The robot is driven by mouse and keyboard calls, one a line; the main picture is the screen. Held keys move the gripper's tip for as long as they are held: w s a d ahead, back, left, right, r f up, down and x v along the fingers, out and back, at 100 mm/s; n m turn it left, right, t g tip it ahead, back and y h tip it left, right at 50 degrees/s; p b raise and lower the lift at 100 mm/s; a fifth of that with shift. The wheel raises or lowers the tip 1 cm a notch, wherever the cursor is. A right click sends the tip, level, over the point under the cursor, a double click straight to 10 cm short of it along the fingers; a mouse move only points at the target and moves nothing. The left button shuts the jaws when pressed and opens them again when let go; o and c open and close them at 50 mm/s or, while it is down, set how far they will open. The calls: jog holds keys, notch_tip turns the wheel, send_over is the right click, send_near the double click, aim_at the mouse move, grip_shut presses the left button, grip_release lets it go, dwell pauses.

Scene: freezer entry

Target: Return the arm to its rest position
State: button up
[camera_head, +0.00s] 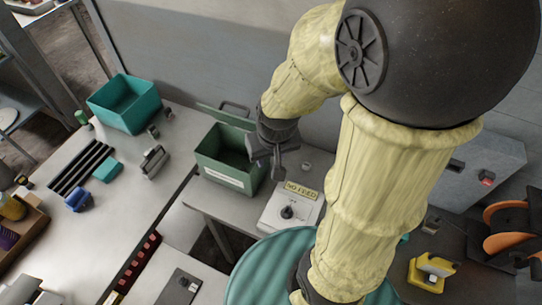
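My arm crosses the right half of the head view in a pale yellow sleeve, with a large dark joint at the top right. It bends at the top and reaches back down toward the middle. My dark gripper (264,166) hangs at the right side of an open dark green box (222,178), overlapping its right rim in the picture. I cannot tell whether it touches the box. The fingers are small and dark, so their gap is unclear. I see no object held in them.
A white switch box with a yellow label (291,207) stands right of the green box. A teal bin (125,103) stands on the left table. A round teal lid-like surface (262,268) lies below my arm. A yellow tool (430,272) and orange reels (507,230) are at right.

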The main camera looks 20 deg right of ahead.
jog(key=shift+s+d+f, duration=0.1)
jog(key=shift+s, duration=0.15)
jog(key=b+x, duration=0.2)
jog(key=s+b+x, duration=0.1)
jog(key=b+x, duration=0.1)
jog(key=shift+f+b, duration=0.35)
jog(key=shift+f, duration=0.05)
jog(key=shift+w, duration=0.1)
dwell(1.0)
